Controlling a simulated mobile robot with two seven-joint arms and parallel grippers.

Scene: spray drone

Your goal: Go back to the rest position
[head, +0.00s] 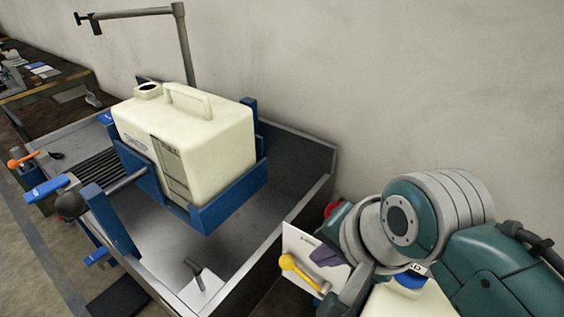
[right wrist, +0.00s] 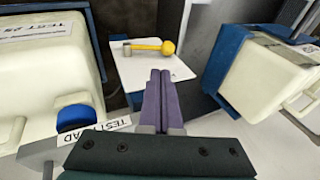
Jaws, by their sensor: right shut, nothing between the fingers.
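My right gripper (head: 325,256) is at the lower right of the head view, partly hidden by my own arm links. In the right wrist view its two purple fingers (right wrist: 160,82) lie against each other, shut and empty. Beyond the fingertips is a white plate (right wrist: 183,66) with a yellow ball-ended handle (right wrist: 155,46). In the head view this handle (head: 292,264) shows just left of the gripper, in front of the white plate (head: 298,242). I cannot tell whether the fingers touch the plate. My left gripper is not in view.
A cream tank (head: 205,130) sits in a blue cradle (head: 230,203) over a grey metal tray (head: 318,160). A second cream tank (right wrist: 40,75) with a blue cap (right wrist: 76,112) is close left of the fingers. A wall (head: 400,80) stands behind. A workbench (head: 45,85) is far left.

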